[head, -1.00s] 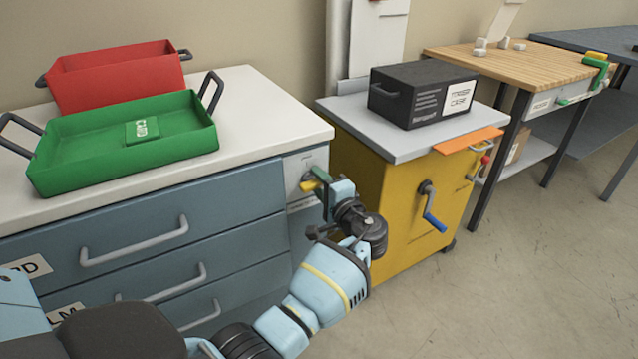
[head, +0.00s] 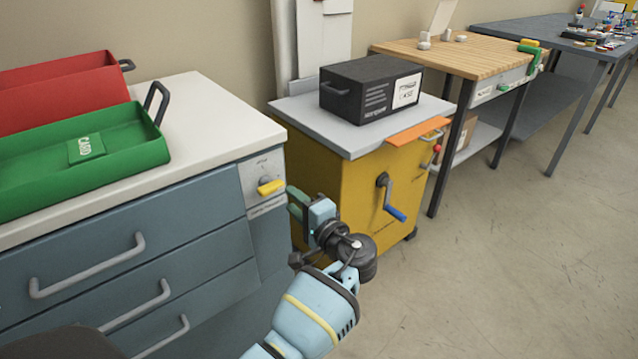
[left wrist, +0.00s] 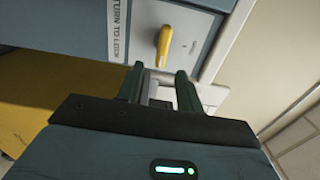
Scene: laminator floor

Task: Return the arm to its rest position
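My left arm comes in from the bottom of the head view. Its gripper (head: 294,203) is just right of the yellow turn knob (head: 271,187) on the end panel of the blue-grey drawer cabinet (head: 130,215). In the left wrist view the two green fingers (left wrist: 160,82) stand apart with nothing held between them. The yellow knob (left wrist: 164,45) is beyond the fingertips, with a gap between. A label by it reads "TURN TO LOCK". My right gripper is not in view.
A green tray (head: 140,150) and a red tray (head: 60,90) sit on the cabinet's white top (head: 225,120). A yellow cart (head: 345,190) with a crank (head: 390,200) and a black box (head: 350,100) stands right of the cabinet. Open floor (head: 500,270) lies at the right.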

